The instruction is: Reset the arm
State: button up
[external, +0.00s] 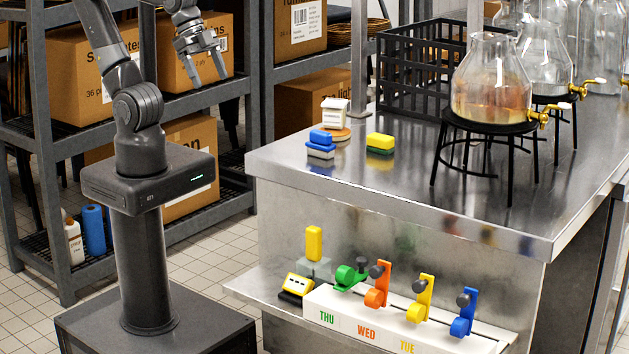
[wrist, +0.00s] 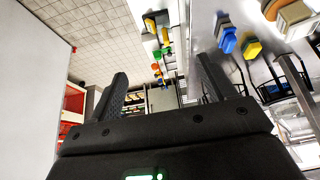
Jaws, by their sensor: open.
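My gripper (external: 203,66) is raised high in the external view, in front of the boxed shelving and left of the steel counter (external: 400,170). Its two fingers are spread apart with nothing between them. In the wrist view my gripper (wrist: 160,92) also shows open and empty, with the floor and lower shelf beyond it. It touches nothing that I can see. My arm stands on its column at the left of the external view.
Blue (external: 321,145) and yellow (external: 380,144) blocks and a small white-topped item (external: 335,115) sit on the counter. Glass dispensers (external: 490,85) on black stands are at right. Shelving (external: 255,90) stands behind my arm.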

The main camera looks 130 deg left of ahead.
jog(key=shift+s+d+f, duration=0.15)
jog(key=shift+s+d, duration=0.35)
jog(key=shift+s, duration=0.1)
jog(key=shift+s+d+f, duration=0.15)
jog(key=shift+s+d, duration=0.3)
jog(key=shift+s, duration=0.15)
dwell(0.5)
